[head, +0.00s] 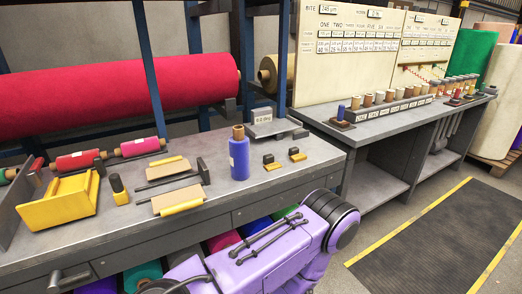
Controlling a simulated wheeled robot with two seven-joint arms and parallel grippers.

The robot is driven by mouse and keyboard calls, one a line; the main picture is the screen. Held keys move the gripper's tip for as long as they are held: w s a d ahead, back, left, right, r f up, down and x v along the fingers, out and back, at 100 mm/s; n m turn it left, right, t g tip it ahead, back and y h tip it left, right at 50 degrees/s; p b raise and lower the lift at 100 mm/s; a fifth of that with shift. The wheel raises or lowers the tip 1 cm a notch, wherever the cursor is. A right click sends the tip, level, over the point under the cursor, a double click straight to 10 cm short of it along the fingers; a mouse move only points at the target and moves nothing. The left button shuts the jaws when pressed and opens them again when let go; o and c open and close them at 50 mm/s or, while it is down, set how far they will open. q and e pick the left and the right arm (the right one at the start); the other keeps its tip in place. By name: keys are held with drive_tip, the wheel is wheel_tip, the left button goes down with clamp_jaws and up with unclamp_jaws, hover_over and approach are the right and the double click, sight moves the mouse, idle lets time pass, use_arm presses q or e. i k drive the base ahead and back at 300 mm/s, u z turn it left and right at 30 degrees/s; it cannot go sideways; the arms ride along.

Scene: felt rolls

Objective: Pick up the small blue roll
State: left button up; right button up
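The small blue roll (239,160) stands upright on the grey workbench in the head view. A much smaller blue cylinder (341,112) sits on a dark block on the second bench, farther right. My purple arm shows at the bottom middle, in front of the bench and below the roll. Neither of my grippers is in view.
A yellow tray (58,203), brown pads with yellow edges (178,199), and small black-and-tan blocks (271,163) lie around the roll. Pink rolls (77,161) lie behind left. A large red roll (120,88) hangs behind.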

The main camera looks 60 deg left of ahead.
sight(239, 142)
drive_tip(key=u, duration=0.25)
drive_tip(key=i, duration=0.75)
drive_tip(key=u, duration=1.35)
drive_tip(key=i, duration=0.65)
drive_tip(key=u, duration=0.75)
